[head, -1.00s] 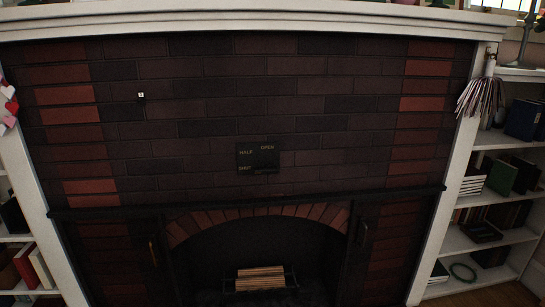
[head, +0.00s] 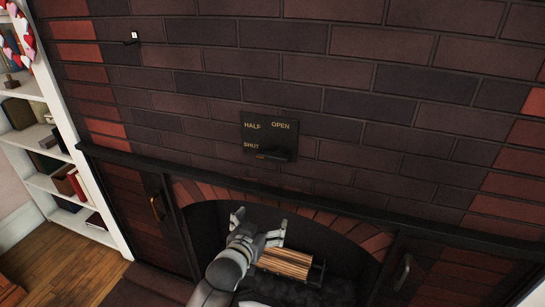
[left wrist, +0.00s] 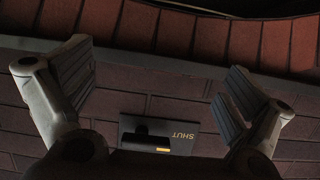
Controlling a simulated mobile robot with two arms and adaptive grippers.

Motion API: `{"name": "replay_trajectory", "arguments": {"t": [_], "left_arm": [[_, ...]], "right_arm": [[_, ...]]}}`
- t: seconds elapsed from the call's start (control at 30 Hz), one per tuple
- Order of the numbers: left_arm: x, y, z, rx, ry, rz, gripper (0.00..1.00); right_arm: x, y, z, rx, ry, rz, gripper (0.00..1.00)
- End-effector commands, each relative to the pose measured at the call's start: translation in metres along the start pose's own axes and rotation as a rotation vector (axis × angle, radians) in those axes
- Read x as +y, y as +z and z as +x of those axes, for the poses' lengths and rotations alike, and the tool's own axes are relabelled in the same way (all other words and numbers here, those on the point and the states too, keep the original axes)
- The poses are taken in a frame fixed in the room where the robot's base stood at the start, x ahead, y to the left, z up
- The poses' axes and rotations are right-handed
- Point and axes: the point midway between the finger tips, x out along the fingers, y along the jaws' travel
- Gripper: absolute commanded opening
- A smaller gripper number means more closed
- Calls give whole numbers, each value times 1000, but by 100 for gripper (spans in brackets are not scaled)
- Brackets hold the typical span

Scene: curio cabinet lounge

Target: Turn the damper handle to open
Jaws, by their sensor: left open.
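The dark damper plate (head: 248,132) is on the brick wall above the fireplace, with gold labels HALF, OPEN and SHUT. The black damper handle (head: 275,153) sits low on the plate, and its small gold mark is beside the SHUT label. My left gripper (head: 260,221) is open and empty, below the plate in front of the fireplace arch, apart from the handle. In the left wrist view, the handle (left wrist: 147,138) and the upside-down SHUT label show low between the spread fingers of the left gripper (left wrist: 160,88). My right gripper is not in view.
A dark mantel ledge (head: 340,203) runs below the plate. The fireplace holds a grate with logs (head: 285,263). Dark doors with handles flank the arch. A small hook (head: 132,39) is on the bricks at upper left. A white bookshelf (head: 50,178) stands at left. The wall around the plate is clear.

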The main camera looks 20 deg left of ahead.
Motion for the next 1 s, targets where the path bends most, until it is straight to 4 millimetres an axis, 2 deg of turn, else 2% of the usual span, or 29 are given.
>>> {"name": "replay_trajectory", "arguments": {"t": [0.03,0.1,0.2,0.3,0.47,0.8,1.0], "left_arm": [[-2,-41,-8,74,-5,-7,100],[-4,-82,-20,147,-10,-17,100],[-6,-122,-35,223,-14,-27,100],[-8,-142,-44,261,-17,-33,100],[-8,-152,-38,274,-18,-34,100],[-9,-168,18,274,-18,-33,100],[-10,-174,44,272,-18,-34,100]], "right_arm": [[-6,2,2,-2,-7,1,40],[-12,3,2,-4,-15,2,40],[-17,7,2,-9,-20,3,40],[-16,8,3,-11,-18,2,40],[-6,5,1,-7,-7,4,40],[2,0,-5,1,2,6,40],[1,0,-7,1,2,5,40]]}}
